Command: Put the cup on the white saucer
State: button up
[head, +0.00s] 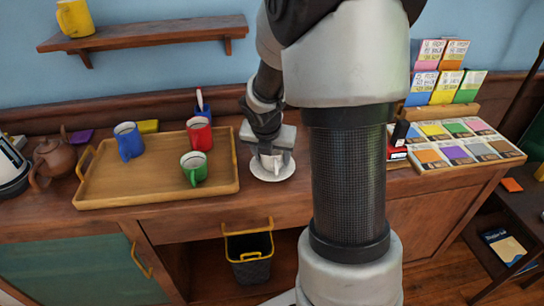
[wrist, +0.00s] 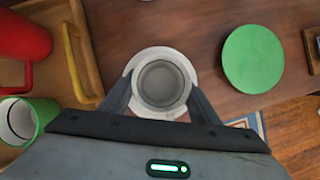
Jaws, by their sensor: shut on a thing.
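The white saucer (wrist: 150,53) shows as a rim around the cup from above. In the head view the saucer (head: 287,173) lies on the counter right of the tray. There the cup (head: 269,163) is upright over the saucer, partly hidden by my gripper (head: 267,152). I cannot tell whether the cup's base touches the saucer.
A wooden tray (head: 107,192) at left holds blue (head: 129,141), red (head: 199,134) and green (head: 194,168) cups. A green disc (wrist: 252,58) lies right of the saucer. A teapot (head: 53,158) stands far left. Colour cards (head: 461,142) fill the right side.

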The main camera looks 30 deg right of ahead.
jog(key=shift+f, duration=0.2)
jog(key=o, duration=1.2)
jog(key=shift+c, duration=0.2)
jog(key=shift+r, duration=0.1)
